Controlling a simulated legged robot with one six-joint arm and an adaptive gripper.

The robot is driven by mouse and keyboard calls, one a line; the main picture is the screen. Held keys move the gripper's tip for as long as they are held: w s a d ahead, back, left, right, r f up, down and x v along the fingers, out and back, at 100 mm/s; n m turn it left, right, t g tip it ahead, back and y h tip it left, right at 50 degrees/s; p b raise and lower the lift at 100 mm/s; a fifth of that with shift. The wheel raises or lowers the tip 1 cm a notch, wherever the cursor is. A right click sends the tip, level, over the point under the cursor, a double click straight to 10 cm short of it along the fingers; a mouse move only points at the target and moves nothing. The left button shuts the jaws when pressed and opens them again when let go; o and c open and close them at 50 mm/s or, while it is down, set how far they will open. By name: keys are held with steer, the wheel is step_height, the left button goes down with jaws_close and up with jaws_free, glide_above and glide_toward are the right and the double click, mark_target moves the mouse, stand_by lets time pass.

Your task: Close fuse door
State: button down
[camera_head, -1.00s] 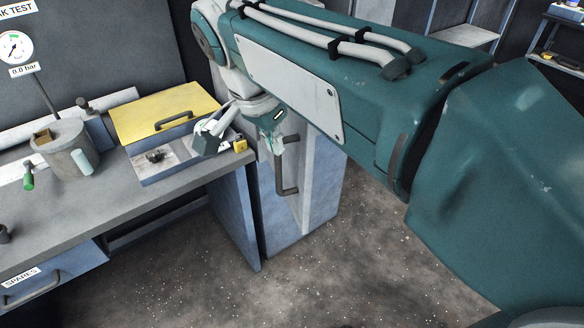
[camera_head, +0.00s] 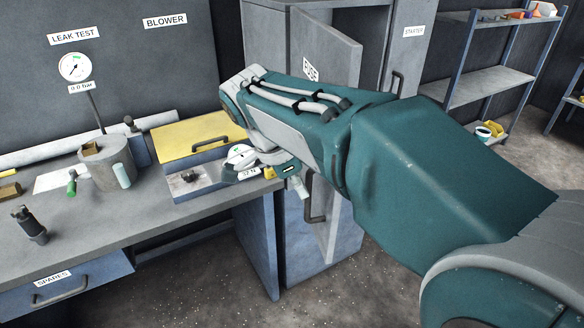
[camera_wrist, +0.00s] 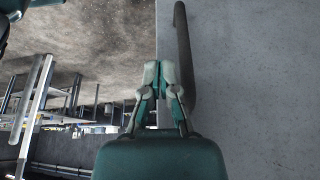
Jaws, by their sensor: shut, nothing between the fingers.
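The fuse door (camera_head: 328,42) is a grey panel labelled FUSE that stands open, swung out from its cabinet, in the head view. My arm hides its middle. Its dark bar handle (camera_head: 317,198) shows below my arm. My gripper (camera_head: 304,190) is beside the handle, partly hidden by the arm. In the wrist view my gripper (camera_wrist: 158,72) is shut and empty, with its fingertips at the edge of the grey door panel (camera_wrist: 255,80). The dark handle (camera_wrist: 184,50) is just right of the fingertips; whether they touch it or the panel I cannot tell.
The workbench (camera_head: 110,225) stands left of the cabinet, with a yellow-lidded box (camera_head: 190,138) near its right end. The starter cabinet (camera_head: 408,55) and a shelf rack (camera_head: 490,85) are at the right. The floor (camera_head: 215,285) in front is clear.

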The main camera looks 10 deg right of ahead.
mark_target(332, 204)
steer(key=shift+d+f, duration=0.2)
steer(key=shift+d, duration=0.55)
steer(key=shift+d+f, duration=0.2)
steer(key=shift+d, duration=0.55)
steer(key=shift+d+f, duration=0.2)
steer(key=shift+d, duration=0.55)
steer(key=shift+d, duration=0.1)
